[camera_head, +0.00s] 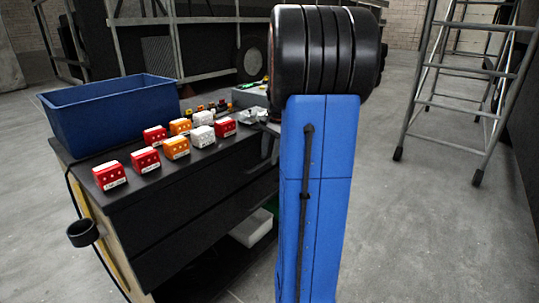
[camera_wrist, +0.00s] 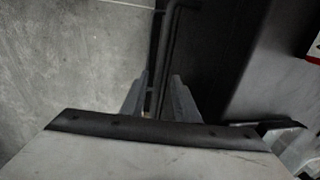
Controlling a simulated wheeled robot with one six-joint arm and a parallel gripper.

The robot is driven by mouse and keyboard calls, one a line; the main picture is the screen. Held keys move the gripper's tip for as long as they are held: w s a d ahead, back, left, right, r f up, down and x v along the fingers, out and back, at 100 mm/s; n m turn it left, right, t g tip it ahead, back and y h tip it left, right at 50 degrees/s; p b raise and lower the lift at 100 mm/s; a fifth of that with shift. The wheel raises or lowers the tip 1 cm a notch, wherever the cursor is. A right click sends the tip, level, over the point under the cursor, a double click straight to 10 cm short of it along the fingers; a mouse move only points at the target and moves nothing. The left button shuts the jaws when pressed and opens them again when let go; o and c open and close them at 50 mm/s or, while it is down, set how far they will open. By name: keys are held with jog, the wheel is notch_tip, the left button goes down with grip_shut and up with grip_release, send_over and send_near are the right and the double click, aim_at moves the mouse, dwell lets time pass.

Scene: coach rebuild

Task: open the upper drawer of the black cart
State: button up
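The black cart (camera_head: 150,190) stands left of centre in the head view. Its upper drawer front (camera_head: 200,208) faces me and looks closed, its right part hidden by my blue arm. In the wrist view, a dark bar handle (camera_wrist: 166,55) runs along the dark drawer face. My gripper (camera_wrist: 159,76) is open, with its two grey fingers on either side of the bar and visible gaps to it. I cannot tell how deep the bar sits between the fingers. In the head view my gripper is mostly hidden behind my arm.
A blue bin (camera_head: 105,115) and several red, orange and white small boxes (camera_head: 146,160) stand on the cart top. A black ring holder (camera_head: 83,233) sticks out at its left. A white container (camera_head: 251,227) sits low underneath. A stepladder (camera_head: 455,80) stands right; floor between is clear.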

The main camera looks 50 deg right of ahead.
jog(key=shift+c, duration=0.7)
grip_shut()
jog(key=s+d, duration=0.2)
jog(key=s, duration=2.9)
jog(key=shift+s+d, duration=0.25)
jog(key=shift+r, duration=0.1)
jog(key=shift+o, duration=0.7)
grip_release()
jog(key=shift+r, duration=0.1)
